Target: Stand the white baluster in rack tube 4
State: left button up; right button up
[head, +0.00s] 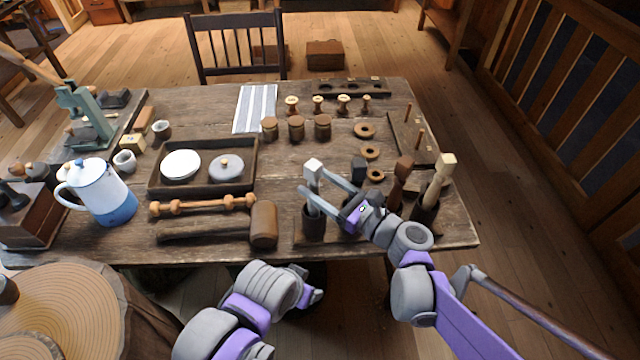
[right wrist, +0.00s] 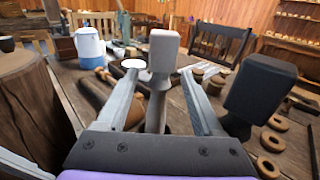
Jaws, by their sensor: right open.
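The white baluster (head: 313,167) has a pale block head and stands upright in the leftmost dark tube (head: 314,226) of the rack at the table's front right. My right gripper (head: 319,184) is open, with one finger on each side of the white baluster. In the right wrist view, the white baluster (right wrist: 163,52) rises between the two spread fingers (right wrist: 163,95); I cannot tell whether they touch it. Rack tube numbers are not readable.
In the rack stand a black-headed piece (head: 358,168), a brown one (head: 404,168) and a cream one (head: 443,170). The black head (right wrist: 262,88) is close to the right finger. A mallet (head: 263,226) lies left of the rack; wooden rings (head: 370,152) lie behind.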

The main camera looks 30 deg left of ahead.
jog(key=shift+d, duration=0.1)
jog(key=v, duration=1)
jog(key=shift+d, duration=0.25)
jog(key=shift+s, duration=0.15)
jog(key=s+d+f+n+h+p, duration=0.1)
jog(key=s+d+n+h+p, duration=0.2)
jog(key=d+n+h, duration=0.3)
jog(key=s+d+n+t+h+p, duration=0.1)
jog(key=s+d+n+h+p, duration=0.2)
jog(key=d, duration=1)
jog(key=s+d+f+n+h+p, duration=0.1)
jog(key=s+d+n+h+p, duration=0.1)
jog(key=s+d+n+h, duration=0.4)
jog(key=d+n+h, duration=0.2)
jog(key=d+n, duration=0.2)
jog(key=n, duration=0.1)
jog(key=shift+s+d+f+n+h+p, duration=0.25)
jog(key=shift+d+f+n+h+p, duration=0.05)
jog(key=shift+p, duration=0.1)
